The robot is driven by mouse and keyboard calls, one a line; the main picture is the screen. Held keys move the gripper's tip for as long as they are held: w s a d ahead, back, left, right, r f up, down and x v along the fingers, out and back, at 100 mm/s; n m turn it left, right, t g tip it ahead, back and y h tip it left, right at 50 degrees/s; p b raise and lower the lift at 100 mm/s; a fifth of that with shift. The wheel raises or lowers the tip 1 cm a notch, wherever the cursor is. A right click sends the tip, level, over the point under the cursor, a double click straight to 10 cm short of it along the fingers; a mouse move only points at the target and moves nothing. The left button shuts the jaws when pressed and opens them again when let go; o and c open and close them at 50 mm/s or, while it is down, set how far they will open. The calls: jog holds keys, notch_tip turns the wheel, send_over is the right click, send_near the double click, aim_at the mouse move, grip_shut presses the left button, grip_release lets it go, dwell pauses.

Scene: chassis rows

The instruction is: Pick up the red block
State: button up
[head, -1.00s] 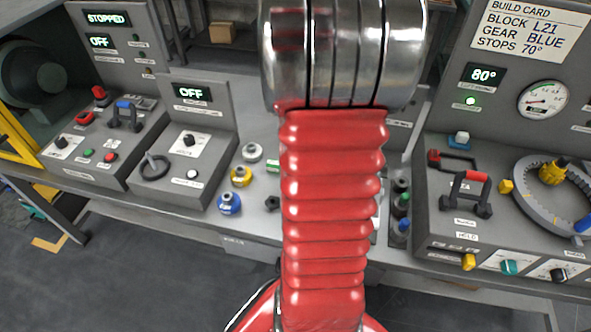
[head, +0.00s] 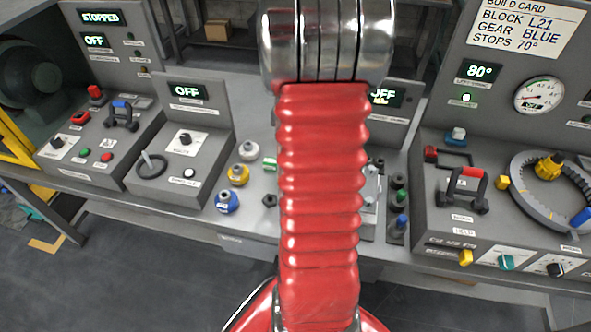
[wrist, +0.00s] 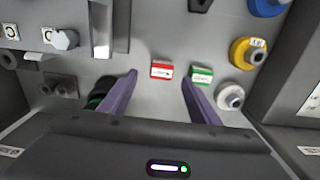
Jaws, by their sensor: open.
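A green block (wrist: 201,75) with a white label lies just right of the red block, beside the right fingertip.
Blue (head: 227,201), yellow (head: 238,174) and white (head: 248,150) knob-like parts stand left of my arm. Control boxes flank this space, with a red-barred handle (head: 467,181) at right. In the wrist view, a metal post (wrist: 101,28) stands left of the red block.

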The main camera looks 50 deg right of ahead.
jog(key=shift+a+f, duration=0.2)
jog(key=shift+f, duration=2.4)
jog(key=c, duration=1.1)
jog(key=shift+r, duration=0.2)
jog(key=shift+c, duration=0.2)
notch_tip(320, 180, up, 10)
jog(key=shift+f, duration=0.15)
